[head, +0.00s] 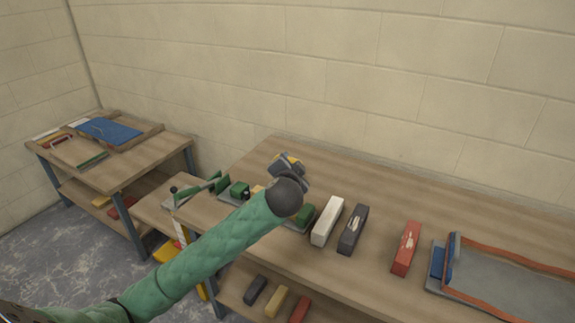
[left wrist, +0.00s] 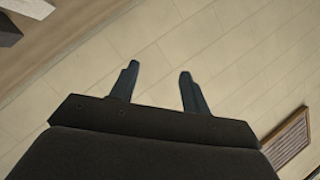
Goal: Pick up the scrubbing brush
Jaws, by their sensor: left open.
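I cannot make out the scrubbing brush for certain in either view. My left gripper (head: 287,164) is above the back left part of the long bench (head: 365,200), and its arm crosses in from the lower left. A small yellow patch shows at the gripper; I cannot tell what it belongs to. In the left wrist view my left gripper (left wrist: 159,69) has its two dark fingers apart with nothing between them, facing the pale block wall (left wrist: 225,45). My right gripper is not in view.
A white block (head: 327,221), a dark block (head: 352,229) and a red block (head: 405,248) stand on the bench. A grey tray with an orange rim (head: 452,252) is at the right. Green items (head: 239,189) lie partly behind my arm. A side table (head: 150,148) stands left.

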